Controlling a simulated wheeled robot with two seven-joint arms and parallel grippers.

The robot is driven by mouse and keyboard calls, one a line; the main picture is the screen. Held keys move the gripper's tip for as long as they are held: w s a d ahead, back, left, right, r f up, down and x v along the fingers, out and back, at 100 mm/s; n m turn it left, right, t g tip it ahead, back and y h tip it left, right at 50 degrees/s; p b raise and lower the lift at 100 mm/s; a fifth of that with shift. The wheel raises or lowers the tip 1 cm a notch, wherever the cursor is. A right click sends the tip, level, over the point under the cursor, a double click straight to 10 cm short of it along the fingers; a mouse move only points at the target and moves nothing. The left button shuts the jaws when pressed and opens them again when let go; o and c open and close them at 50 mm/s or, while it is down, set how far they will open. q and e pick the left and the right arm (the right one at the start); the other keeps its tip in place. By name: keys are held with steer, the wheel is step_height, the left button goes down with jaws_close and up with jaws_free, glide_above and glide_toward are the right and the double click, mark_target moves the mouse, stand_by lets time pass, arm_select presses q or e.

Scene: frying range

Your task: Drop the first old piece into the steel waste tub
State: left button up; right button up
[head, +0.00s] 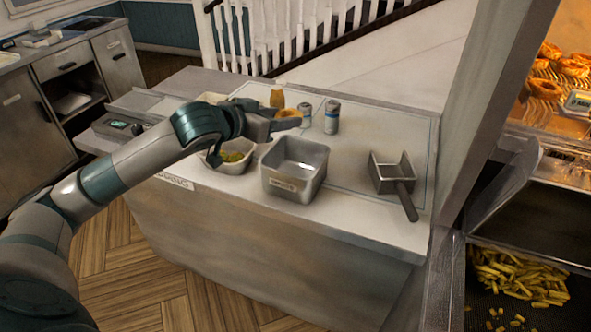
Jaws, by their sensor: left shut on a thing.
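The steel waste tub (283,184) is a square open metal container with a small label on its front. It stands near the front edge of the counter. My left gripper (284,120) is shut on an orange-brown piece (289,113) that looks like a fried ring. In the picture, the gripper and piece show just above the tub's far rim; their exact height over it is hard to tell. The inside of the tub that shows looks empty. My right gripper is not in view.
A white bowl of green pieces (233,157) is left of the tub, partly behind my arm. Two shakers (332,117) and a mustard-coloured bottle (277,96) stand behind. A metal scoop (392,174) lies to the right. Fries (515,275) fill a bay at the lower right.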

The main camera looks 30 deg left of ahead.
arm_select(q)
steer(key=shift+a, duration=0.15)
stand_by(0.3)
step_height(320, 180, down, 6)
steer(key=shift+b, duration=0.45)
